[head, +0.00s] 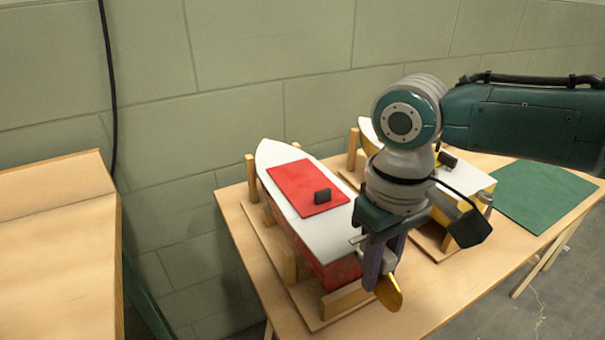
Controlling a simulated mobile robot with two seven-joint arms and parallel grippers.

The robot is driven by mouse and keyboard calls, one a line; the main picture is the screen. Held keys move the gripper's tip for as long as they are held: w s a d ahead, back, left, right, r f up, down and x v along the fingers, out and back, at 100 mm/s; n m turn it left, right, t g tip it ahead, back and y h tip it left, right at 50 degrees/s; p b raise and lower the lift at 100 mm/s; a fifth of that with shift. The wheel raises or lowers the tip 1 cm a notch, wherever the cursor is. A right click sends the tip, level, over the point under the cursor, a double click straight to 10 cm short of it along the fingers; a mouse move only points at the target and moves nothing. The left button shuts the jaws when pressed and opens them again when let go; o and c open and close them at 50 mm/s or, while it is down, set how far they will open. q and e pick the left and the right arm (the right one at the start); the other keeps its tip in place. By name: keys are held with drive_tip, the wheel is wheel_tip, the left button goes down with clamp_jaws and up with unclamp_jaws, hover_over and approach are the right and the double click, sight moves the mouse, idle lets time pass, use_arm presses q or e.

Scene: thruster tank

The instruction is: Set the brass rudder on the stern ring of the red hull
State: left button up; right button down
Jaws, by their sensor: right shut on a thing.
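The red hull (327,265), with a white deck and a red deck panel, sits in a wooden cradle, its bow toward the wall and its stern toward me. My right gripper (382,270) points down just right of the stern. It is shut on the brass rudder (389,293), whose rounded gold end shows below the fingers. The rest of the rudder is hidden by the fingers. I cannot make out the stern ring, and I cannot tell whether the rudder touches the hull. My left gripper is out of view.
A yellow hull (442,216) stands in a second cradle behind my right arm, partly hidden. A green mat (545,197) lies at the table's right end. The wooden table (440,285) is bare at the front right. Another wooden surface (60,250) stands at left, across a gap.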

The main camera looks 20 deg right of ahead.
drive_tip(key=shift+f, duration=0.35)
idle(0.3)
drive_tip(key=c, duration=0.7)
unclamp_jaws()
drive_tip(key=shift+o, duration=0.2)
drive_tip(key=shift+r, duration=0.1)
drive_tip(key=shift+r+p, duration=0.95)
drive_tip(key=shift+p, duration=0.25)
wheel_tip(320, 180, up, 6)
drive_tip(key=p, duration=0.6)
drive_tip(key=shift+p, duration=0.4)
